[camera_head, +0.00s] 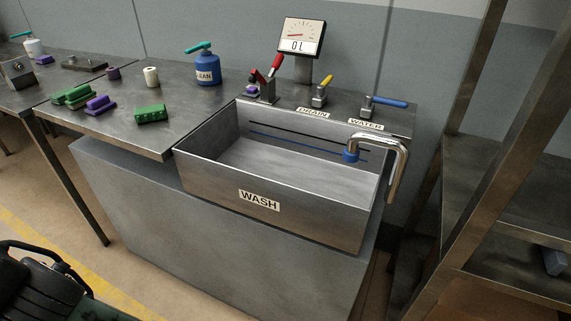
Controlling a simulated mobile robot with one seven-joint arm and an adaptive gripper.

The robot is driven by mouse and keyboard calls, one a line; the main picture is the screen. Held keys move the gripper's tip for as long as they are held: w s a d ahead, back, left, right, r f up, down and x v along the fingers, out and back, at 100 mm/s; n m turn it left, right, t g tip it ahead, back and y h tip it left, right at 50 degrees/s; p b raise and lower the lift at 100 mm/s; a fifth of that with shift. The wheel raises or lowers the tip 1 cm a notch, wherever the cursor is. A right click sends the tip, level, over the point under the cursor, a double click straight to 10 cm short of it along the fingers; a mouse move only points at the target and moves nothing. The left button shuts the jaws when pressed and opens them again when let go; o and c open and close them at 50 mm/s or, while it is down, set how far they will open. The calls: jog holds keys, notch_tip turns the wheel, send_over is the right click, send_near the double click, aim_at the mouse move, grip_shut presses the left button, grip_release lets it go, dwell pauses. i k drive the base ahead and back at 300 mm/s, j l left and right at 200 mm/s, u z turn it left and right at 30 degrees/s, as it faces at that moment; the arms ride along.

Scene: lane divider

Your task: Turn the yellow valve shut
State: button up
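The yellow valve (325,84) stands on the back ledge of the wash sink, behind the label DRAIN. Its yellow handle slants up and to the right from a grey metal body. Nothing touches it. A black mechanism that looks like my gripper (42,272) shows at the lower left corner, partly cut off by the frame. It is far from the valve, over the floor side of the bench. Its fingertips cannot be made out, and I see nothing held in it.
The sink (259,201) looks empty, with a curved tap (397,165) at its right. A blue-handled valve (388,101) stands right of the yellow one, a red lever (275,66) left. A gauge (301,37) reads 0 L. Metal shelving (470,145) stands at right.

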aim_at(320, 88)
jog(key=i+l+u, duration=0.2)
jog(key=i+u, duration=0.2)
jog(key=i+l+u, duration=0.35)
jog(key=i, duration=0.15)
